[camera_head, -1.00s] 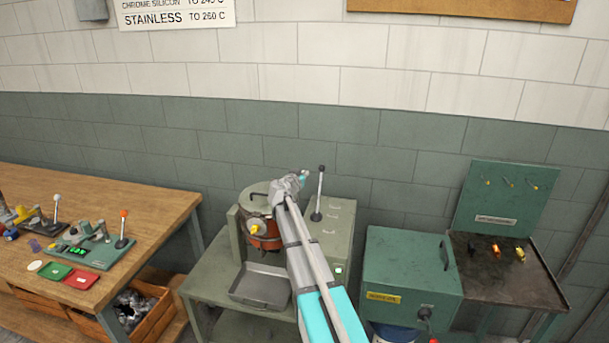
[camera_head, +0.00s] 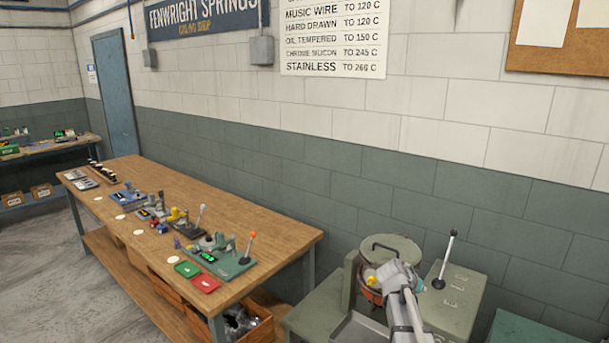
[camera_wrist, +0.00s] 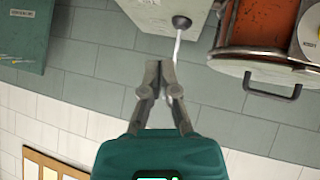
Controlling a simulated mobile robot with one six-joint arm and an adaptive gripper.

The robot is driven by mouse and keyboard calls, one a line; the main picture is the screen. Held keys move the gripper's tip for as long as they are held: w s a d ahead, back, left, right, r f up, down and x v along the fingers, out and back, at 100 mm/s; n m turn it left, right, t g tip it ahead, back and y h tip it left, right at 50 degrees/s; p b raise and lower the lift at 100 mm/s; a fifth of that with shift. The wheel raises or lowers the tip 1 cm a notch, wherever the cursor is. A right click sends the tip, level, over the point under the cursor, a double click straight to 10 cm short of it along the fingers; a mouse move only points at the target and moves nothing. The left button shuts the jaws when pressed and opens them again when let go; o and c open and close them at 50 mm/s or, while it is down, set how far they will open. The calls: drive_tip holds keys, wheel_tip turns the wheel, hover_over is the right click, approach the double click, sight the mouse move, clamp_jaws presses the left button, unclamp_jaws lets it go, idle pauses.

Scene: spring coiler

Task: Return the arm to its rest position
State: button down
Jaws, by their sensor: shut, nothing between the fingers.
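My arm (camera_head: 402,297) reaches in from the bottom right of the head view, in front of the green machine with the orange pot. My gripper (camera_wrist: 160,68) shows in the wrist view, shut with its fingertips together and nothing held. In the head view its fingers are hidden behind the arm's end. In the wrist view the wall lies behind the fingers, and a lever (camera_wrist: 180,24) with a dark base stands just beyond them to the right.
The machine's orange pot (camera_wrist: 258,22) and round lid (camera_head: 392,247) are close to my arm. A lever (camera_head: 445,260) stands on the cabinet beside it. A wooden bench (camera_head: 270,232) with several small devices is to the left. Floor at far left (camera_head: 50,255) is clear.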

drive_tip(key=s+a+f+n+g+y, duration=0.2)
drive_tip(key=s+a+f+n+y, duration=0.1)
drive_tip(key=s+a, duration=0.6)
drive_tip(key=s+a+f+n+g+y, duration=0.3)
drive_tip(key=s+a, duration=0.6)
drive_tip(key=s, duration=0.4)
drive_tip(key=shift+a+f+n+y, duration=0.35)
drive_tip(key=shift+n+y, duration=0.55)
drive_tip(key=shift+y, duration=0.3)
drive_tip(key=shift+w+d, duration=0.1)
